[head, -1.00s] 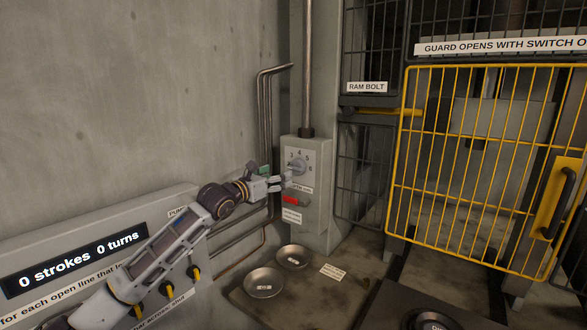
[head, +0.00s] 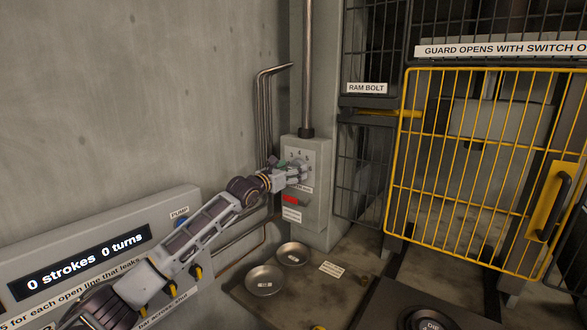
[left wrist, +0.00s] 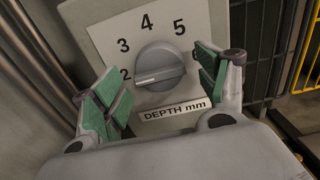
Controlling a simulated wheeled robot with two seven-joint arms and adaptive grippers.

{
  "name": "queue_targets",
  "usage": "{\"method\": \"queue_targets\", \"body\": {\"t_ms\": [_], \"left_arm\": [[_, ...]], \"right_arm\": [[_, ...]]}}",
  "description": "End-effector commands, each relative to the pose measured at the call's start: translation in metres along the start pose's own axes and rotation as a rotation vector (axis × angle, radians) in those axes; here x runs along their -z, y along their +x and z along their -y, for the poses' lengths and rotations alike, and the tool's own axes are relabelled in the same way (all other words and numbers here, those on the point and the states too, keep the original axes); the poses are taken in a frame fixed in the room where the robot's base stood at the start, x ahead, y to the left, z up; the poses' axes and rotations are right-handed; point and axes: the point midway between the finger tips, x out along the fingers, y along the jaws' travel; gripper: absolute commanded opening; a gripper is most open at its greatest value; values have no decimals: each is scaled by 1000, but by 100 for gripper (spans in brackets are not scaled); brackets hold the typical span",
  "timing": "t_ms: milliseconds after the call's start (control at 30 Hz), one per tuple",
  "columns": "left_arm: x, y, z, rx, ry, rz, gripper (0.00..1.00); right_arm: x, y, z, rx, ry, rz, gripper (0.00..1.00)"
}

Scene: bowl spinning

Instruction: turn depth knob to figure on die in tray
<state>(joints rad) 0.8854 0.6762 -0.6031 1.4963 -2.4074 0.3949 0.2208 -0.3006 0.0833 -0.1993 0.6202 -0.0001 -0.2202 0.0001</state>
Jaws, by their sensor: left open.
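The grey depth knob (left wrist: 160,66) sits on a white dial plate numbered 2 to 6, above a "DEPTH mm" label. Its white pointer line aims left, towards the 2. My left gripper (left wrist: 160,78) is open, its green-padded fingers on either side of the knob; I cannot tell if they touch it. In the head view my left gripper (head: 300,172) is at the control box and hides part of the dial. Two round metal trays (head: 249,289) (head: 306,262) lie below, each holding a small pale piece; their faces are too small to read. My right gripper is not in view.
The grey control box (head: 317,225) has a red switch (head: 290,199) under the dial. A yellow mesh guard (head: 395,190) stands to the right. A pump panel (head: 80,262) reading "0 strokes 0 turns" is at the left. Pipes (head: 264,110) run up the wall.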

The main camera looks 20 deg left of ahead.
Motion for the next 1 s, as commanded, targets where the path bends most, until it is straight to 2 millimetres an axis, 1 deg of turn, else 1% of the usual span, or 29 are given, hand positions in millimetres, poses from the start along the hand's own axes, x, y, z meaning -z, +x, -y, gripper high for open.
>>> {"method": "queue_targets", "body": {"t_ms": [200,600,667,900,1000], "left_arm": [[-1,10,0,-1,1,1,74],[0,13,0,0,1,1,74],[0,13,0,0,1,1,67],[0,13,0,-1,1,1,36],[0,12,0,-1,1,0,26]], "right_arm": [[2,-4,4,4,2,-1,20],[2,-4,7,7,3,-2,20],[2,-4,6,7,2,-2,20],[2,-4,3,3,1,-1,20],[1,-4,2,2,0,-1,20]]}}
